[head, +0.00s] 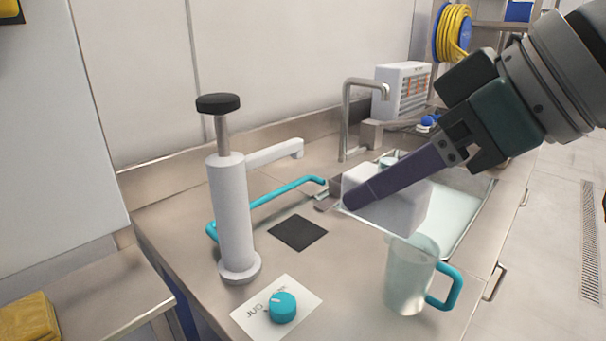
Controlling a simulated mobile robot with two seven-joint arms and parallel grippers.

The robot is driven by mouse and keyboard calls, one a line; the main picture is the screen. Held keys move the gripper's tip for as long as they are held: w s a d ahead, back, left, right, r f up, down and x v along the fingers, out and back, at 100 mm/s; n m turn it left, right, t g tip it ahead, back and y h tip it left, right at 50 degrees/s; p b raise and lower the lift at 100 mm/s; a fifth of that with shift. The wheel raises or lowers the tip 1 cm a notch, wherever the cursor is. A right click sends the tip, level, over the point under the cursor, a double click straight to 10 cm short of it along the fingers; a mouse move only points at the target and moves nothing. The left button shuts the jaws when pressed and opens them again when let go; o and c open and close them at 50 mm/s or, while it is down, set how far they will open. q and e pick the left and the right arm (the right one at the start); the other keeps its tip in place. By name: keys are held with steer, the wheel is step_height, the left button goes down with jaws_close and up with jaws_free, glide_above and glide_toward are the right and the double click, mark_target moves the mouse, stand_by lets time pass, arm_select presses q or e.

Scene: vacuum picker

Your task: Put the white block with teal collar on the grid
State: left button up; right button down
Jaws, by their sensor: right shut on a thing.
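A white block (408,207) with rounded edges is at the near left corner of the sink. My right gripper (356,197) comes in from the upper right. Its long purple-grey finger lies across the block's near side, and the gripper is shut on the block. The far finger is hidden. My left gripper is not in view.
A white hand pump (232,210) with a black knob stands left of the dark square. A teal tube (270,196) runs behind it. A clear jug (408,281), teal dial (282,306), faucet (346,115) and sink (463,205) surround the work area.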

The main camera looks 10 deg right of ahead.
mark_target(410, 196)
steer(key=s+d+r+n+g+y+p, duration=0.1)
steer(key=s+d+r+n+p, duration=0.25)
steer(key=r, duration=0.55)
steer(key=s+d+r+g+y+p, duration=0.1)
steer(key=s+d+r+p, duration=0.1)
steer(key=s+r+p, duration=0.5)
step_height(410, 196, up, 35)
steer(key=w+p, duration=0.1)
steer(key=p, duration=3.3)
steer(key=shift+w+a+r, duration=0.15)
steer(key=shift+w, duration=0.05)
steer(key=shift+w+r, duration=0.1)
steer(key=shift+f, duration=0.2)
steer(key=shift+r, duration=0.15)
